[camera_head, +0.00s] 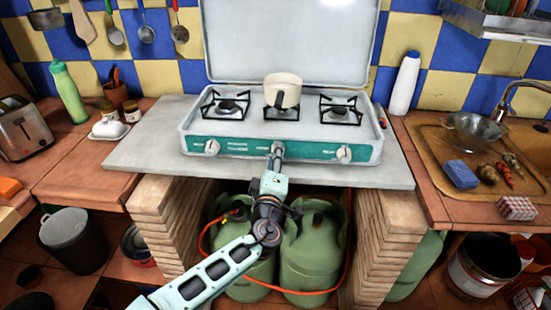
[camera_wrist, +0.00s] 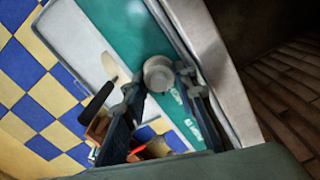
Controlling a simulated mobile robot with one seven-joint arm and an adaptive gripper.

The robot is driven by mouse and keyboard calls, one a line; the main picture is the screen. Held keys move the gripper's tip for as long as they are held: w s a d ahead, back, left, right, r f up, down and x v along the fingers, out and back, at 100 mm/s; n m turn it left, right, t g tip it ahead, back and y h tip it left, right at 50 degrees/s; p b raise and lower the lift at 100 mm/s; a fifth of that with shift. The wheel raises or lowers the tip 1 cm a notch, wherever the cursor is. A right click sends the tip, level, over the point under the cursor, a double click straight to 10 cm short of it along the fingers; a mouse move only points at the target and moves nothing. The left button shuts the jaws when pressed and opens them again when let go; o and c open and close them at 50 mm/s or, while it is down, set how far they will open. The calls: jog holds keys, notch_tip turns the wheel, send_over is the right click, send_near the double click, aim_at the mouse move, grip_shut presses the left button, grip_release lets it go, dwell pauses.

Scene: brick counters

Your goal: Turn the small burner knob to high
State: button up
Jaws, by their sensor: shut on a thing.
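The white gas stove (camera_head: 372,148) stands on a grey slab, with a green front panel bearing three pale knobs. The left knob (camera_head: 212,147) and right knob (camera_head: 344,153) are free. My gripper (camera_head: 277,153) reaches the middle knob from the front. In the wrist view, the round pale knob (camera_wrist: 159,72) sits between the two dark fingers of my gripper (camera_wrist: 161,83), which are shut on it. The panel markings are too small to read, so I cannot tell which knob serves the small burner. My gripper partly hides the middle knob in the head view.
A cream pot (camera_head: 284,91) with a dark handle stands on the middle burner. The stove lid (camera_head: 290,40) is raised behind. Green gas cylinders (camera_head: 312,255) with an orange hose stand below, between brick pillars. The slab's front edge (camera_head: 150,173) lies below the panel.

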jog(key=shift+n, duration=1.7)
jog(key=shift+b, duration=0.3)
jog(key=o, duration=1.1)
jog(key=shift+f, duration=0.15)
